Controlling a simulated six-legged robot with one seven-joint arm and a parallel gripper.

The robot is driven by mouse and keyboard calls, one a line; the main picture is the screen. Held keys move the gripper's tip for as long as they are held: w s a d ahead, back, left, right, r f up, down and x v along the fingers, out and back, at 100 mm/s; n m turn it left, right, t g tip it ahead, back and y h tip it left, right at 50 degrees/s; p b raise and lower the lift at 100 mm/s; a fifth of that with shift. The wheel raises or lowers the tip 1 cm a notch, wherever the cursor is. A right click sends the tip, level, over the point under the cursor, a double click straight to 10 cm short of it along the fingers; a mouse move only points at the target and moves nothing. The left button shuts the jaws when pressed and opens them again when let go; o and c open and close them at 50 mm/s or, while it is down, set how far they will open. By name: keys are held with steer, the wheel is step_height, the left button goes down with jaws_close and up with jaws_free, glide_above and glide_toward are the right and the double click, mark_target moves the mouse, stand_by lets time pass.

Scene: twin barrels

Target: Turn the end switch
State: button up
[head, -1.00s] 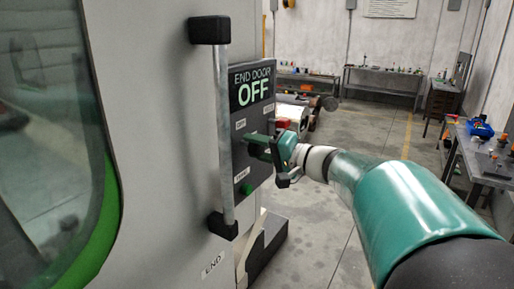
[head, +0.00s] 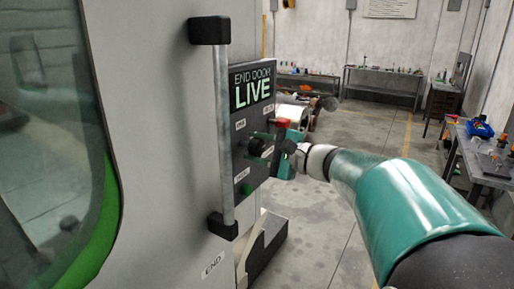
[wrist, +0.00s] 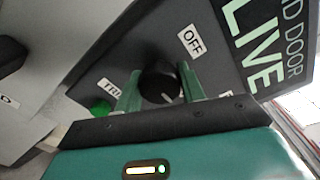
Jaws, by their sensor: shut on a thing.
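The end door panel (head: 240,172) is a dark plate on the side of the grey machine. Its display (head: 253,88) reads "END DOOR LIVE". The end switch is a round black knob (wrist: 160,82) with a light pointer line, set on the panel. In the wrist view my gripper (wrist: 160,96) has its two green fingers on either side of the knob, shut on it. An "OFF" label (wrist: 191,41) is just beyond the knob. In the head view my gripper (head: 268,147) is at the panel and partly hides the knob.
A green button (head: 246,190) sits low on the panel, and a red part (head: 284,122) is at its right edge. A vertical door handle (head: 224,130) with black ends stands left of the panel. Benches (head: 383,84) line the far wall, with open floor between.

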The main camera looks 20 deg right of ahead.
steer(key=shift+f+m, duration=0.1)
steer(key=shift+m, duration=0.3)
steer(key=o, duration=1)
steer(key=shift+c, duration=0.2)
steer(key=shift+s+d, duration=0.1)
steer(key=v, duration=1.3)
steer(key=shift+s+d, duration=0.2)
steer(key=shift+s, duration=0.05)
